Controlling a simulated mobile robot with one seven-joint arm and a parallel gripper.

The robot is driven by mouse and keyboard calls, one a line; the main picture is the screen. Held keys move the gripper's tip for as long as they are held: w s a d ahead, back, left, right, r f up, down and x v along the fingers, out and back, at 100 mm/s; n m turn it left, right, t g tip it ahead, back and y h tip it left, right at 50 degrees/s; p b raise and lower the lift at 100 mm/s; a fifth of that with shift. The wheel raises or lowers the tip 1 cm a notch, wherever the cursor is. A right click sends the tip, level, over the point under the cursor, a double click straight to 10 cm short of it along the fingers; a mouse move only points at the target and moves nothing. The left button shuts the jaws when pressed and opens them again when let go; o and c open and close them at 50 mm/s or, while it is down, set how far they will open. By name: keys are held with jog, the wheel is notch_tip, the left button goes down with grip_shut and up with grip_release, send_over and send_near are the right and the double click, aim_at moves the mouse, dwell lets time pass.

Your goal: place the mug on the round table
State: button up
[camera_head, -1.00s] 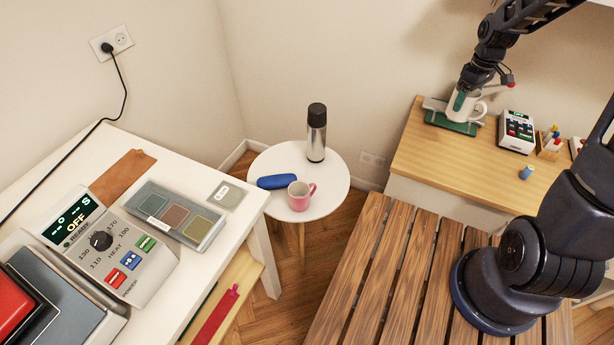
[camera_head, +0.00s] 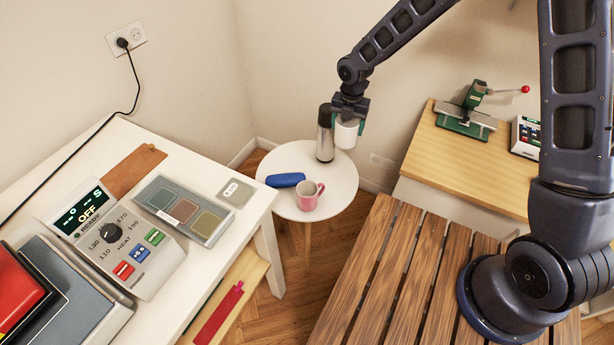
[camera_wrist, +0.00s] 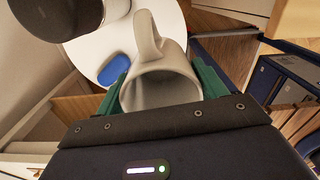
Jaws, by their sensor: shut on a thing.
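My gripper (camera_head: 348,122) is shut on a white mug (camera_head: 346,134), held in the air above the back right part of the round table. In the wrist view the mug (camera_wrist: 160,82) sits between the green fingers of my gripper (camera_wrist: 162,88), its opening towards the camera and its handle pointing up in the picture. The white round table (camera_head: 335,198) stands in the corner.
A white table with a heat press control box (camera_head: 112,236) and fabric swatches (camera_head: 184,208) stands at the left. A wooden desk (camera_head: 455,163) with a green press (camera_head: 465,118) is at the right. The round table's right side is bare. A slatted bench (camera_head: 400,270) is in front.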

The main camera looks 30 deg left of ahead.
aim_at(336, 127)
jog(key=s+a+n, duration=0.1)
jog(key=s+a+f+n, duration=0.1)
jog(key=s+a, duration=0.1)
jog(key=shift+f, duration=0.2)
jog(key=shift+n, duration=0.3)
notch_tip(336, 127, down, 20)
jog(key=shift+s+r, duration=0.1)
jog(key=shift+f, duration=0.2)
jog(key=o, duration=1.2)
jog(key=shift+c, duration=0.2)
notch_tip(336, 127, up, 12)
jog(key=shift+r, duration=0.15)
